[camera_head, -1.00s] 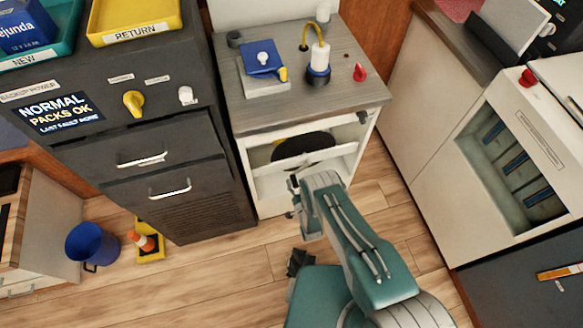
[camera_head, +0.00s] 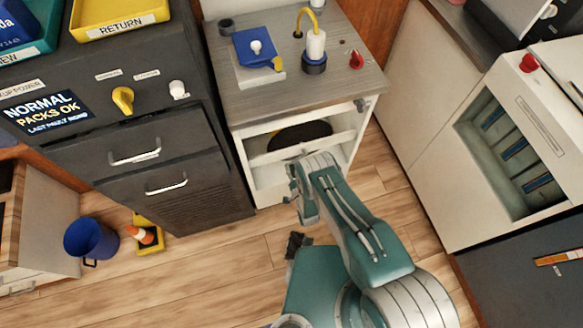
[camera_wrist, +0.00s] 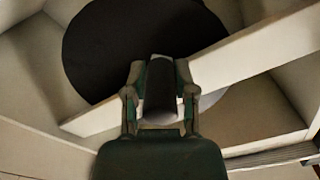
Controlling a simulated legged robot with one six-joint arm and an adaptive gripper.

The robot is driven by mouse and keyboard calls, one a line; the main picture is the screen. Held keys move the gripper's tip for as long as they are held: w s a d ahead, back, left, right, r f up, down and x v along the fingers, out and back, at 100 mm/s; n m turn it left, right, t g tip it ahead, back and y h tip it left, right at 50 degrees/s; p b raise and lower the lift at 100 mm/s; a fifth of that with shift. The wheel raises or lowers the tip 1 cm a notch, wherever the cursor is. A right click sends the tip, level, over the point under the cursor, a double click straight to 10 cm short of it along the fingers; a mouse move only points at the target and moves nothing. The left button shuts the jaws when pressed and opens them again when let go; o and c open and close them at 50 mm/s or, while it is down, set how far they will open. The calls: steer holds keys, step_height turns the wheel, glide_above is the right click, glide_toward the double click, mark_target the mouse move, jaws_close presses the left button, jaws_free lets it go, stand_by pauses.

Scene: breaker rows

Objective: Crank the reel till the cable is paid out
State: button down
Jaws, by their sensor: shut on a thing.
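The reel shows as a large black disc (camera_head: 303,134) inside the open white cabinet, and it fills the upper part of the wrist view (camera_wrist: 110,40). My gripper (camera_wrist: 160,78) is shut on a dark upright cylinder (camera_wrist: 160,100), which looks like the crank handle, in front of the disc. How the handle joins the reel is hidden. In the head view my own wrist covers the gripper tips. A yellow cable (camera_head: 304,14) arches on the counter above, beside a white cylinder with a dark base (camera_head: 315,50).
A white bar (camera_head: 290,151) crosses the cabinet opening in front of the disc. The grey counter (camera_head: 345,85) carries a blue-topped device (camera_head: 256,48) and a red knob (camera_head: 356,59). A blue bucket (camera_head: 90,239) stands at lower left. The floor between is mostly clear.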

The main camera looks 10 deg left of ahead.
mark_target(321, 147)
steer(key=shift+w+a, duration=0.15)
steer(key=w+d+f+n, duration=0.2)
steer(key=w+d+n, duration=0.35)
steer(key=n, duration=0.75)
steer(key=shift+w+d+r+n, duration=0.2)
steer(key=shift+d+r+n, duration=0.75)
steer(key=shift+n, duration=1.2)
steer(key=shift+w+d+r+n, duration=0.25)
steer(key=shift+d+r+n, duration=0.75)
steer(key=shift+n, duration=1.2)
steer(key=shift+w+d+r+n, duration=0.2)
steer(key=shift+d+r+n, duration=0.75)
steer(key=shift+n, duration=1.2)
steer(key=shift+c, duration=2.3)
jaws_free()
steer(key=shift+a, duration=0.1)
